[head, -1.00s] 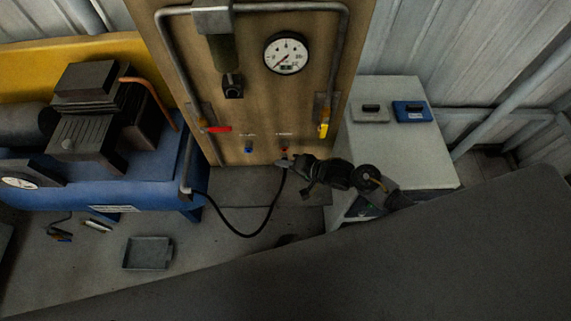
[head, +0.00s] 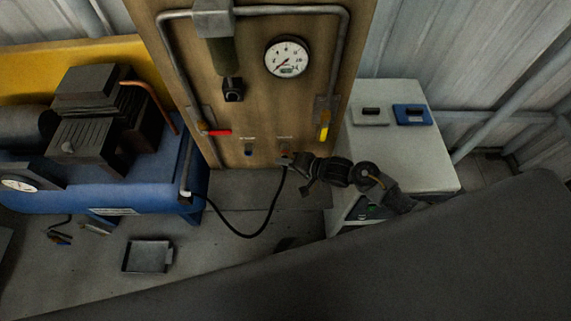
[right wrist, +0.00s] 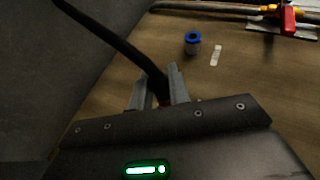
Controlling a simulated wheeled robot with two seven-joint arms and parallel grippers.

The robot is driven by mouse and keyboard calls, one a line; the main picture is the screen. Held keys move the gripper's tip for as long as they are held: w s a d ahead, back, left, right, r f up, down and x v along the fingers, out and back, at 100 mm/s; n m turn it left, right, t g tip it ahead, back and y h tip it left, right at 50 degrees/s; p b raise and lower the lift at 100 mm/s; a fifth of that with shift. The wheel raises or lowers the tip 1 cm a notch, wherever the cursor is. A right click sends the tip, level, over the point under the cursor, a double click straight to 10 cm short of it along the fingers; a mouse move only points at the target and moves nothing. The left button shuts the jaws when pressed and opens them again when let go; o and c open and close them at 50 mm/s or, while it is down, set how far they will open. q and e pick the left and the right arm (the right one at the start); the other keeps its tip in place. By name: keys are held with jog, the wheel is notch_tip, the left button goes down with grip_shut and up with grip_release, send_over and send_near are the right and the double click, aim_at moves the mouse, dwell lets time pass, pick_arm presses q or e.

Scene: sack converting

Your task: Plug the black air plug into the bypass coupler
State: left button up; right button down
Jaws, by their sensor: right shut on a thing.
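The black air plug is mostly hidden between the fingers of my right gripper (head: 287,160), which is shut on it at the lower right of the wooden panel. Its black hose (head: 268,217) loops down and left in the head view, and the hose (right wrist: 118,42) also runs up from between the fingers (right wrist: 158,88) in the right wrist view. A blue-ringed coupler (head: 248,150) sticks out of the panel left of the gripper, and shows clear and empty in the right wrist view (right wrist: 193,43). A second coupler spot is at the gripper, mostly hidden. The labels are too small to read.
A red valve handle (head: 217,132) and a yellow one (head: 324,132) are on pipes above the couplers. A pressure gauge (head: 287,57) is higher up. A blue compressor tank (head: 130,180) stands left, a pale cabinet (head: 400,155) right. A tray (head: 147,257) lies on the floor.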

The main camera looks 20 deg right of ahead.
jog(key=shift+w, duration=0.15)
jog(key=c, duration=1.2)
grip_release()
jog(key=shift+c, duration=0.2)
jog(key=v, duration=1.1)
jog(key=shift+a, duration=0.1)
